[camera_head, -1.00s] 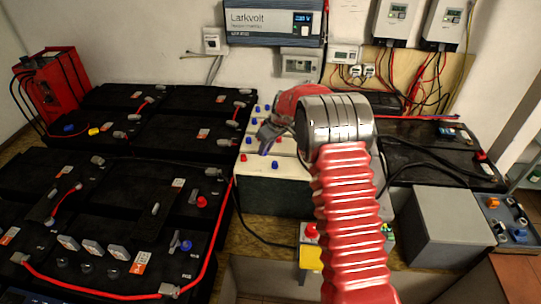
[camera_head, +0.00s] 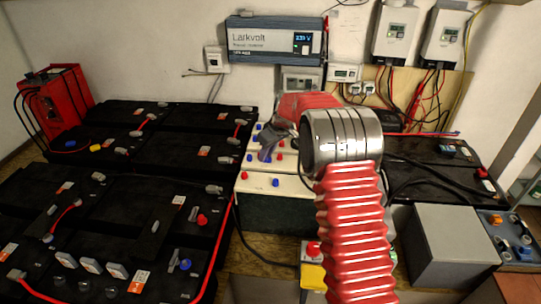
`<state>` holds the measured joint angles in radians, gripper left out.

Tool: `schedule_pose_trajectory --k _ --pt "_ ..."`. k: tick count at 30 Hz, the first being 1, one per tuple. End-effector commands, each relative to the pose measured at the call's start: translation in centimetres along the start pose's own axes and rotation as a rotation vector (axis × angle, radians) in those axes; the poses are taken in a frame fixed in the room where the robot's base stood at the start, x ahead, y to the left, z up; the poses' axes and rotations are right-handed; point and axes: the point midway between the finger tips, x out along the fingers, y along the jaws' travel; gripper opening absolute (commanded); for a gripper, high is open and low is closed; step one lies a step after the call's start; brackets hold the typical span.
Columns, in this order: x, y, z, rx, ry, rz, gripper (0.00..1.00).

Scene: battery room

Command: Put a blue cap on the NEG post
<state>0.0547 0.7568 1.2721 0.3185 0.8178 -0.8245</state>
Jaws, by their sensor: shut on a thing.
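My gripper (camera_head: 268,147) is small in the head view, behind my red and steel arm, over the cream battery (camera_head: 285,210) in the middle. Its grey fingers point down and left and are shut on a small bluish piece that looks like a blue cap; its outline is not clear. Red and blue caps stand on the cream batteries, one blue cap (camera_head: 275,183) near the front edge. A NEG label cannot be read, so I cannot tell which post it is. My arm hides the right part of the cream batteries.
Black batteries (camera_head: 130,205) with cables and bars fill the left. A grey box (camera_head: 452,245) and a blue-grey tray (camera_head: 514,240) with blue parts stand at the right. The wall behind carries a Larkvolt inverter (camera_head: 262,46) and cables.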

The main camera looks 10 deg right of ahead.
Motion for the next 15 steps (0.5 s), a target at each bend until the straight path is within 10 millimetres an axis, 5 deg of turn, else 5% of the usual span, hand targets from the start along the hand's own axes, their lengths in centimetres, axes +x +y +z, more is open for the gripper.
schedule_pose_trajectory --k 8,15 --pt "-0.8 -0.7 1.1 0.05 -0.01 0.021 0.0" --pt "-2.9 -2.7 4.7 0.187 -0.03 0.083 0.0"
